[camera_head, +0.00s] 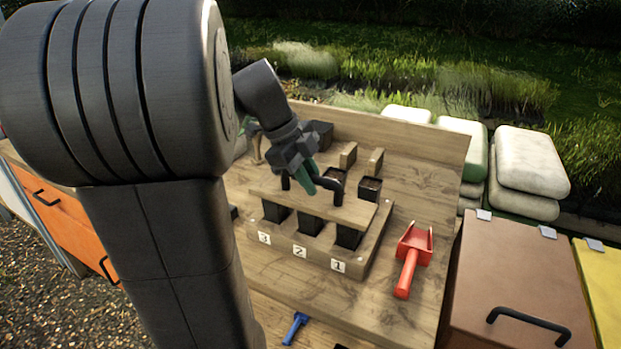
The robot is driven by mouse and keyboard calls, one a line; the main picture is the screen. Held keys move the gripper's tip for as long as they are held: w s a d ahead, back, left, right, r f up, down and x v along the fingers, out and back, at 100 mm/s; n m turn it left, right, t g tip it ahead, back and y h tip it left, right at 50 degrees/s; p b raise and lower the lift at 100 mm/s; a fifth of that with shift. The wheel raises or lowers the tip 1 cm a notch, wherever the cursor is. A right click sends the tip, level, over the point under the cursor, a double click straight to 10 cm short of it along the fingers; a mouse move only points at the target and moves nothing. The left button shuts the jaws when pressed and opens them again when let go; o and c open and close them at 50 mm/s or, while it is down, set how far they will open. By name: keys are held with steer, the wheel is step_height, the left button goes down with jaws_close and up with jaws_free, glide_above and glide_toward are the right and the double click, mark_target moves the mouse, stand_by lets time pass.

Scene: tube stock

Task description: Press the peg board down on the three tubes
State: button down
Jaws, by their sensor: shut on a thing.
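The peg board (345,213) is a flat wooden board with a black arched handle (337,192) on top. My gripper (308,184), with green fingers, is shut on the handle from above. The board lies level over three black square tubes in the front row of a wooden rack: tube 3 (276,212), tube 2 (309,225) and tube 1 (348,237). I cannot tell whether the board touches the tube rims. Any pegs under the board are hidden.
Soil-filled dark pots (370,188) and small wooden blocks (375,161) stand behind the board. A red scoop (410,258) lies right of the rack and a blue tool (296,328) lies in front. The bench top (425,185) is clear at the back right.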

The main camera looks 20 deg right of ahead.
steer(key=shift+f+b, duration=0.3)
steer(key=shift+f, duration=0.05)
stand_by(1.1)
steer(key=shift+r+p, duration=3.6)
steer(key=shift+r, duration=1.6)
steer(key=shift+d, duration=0.1)
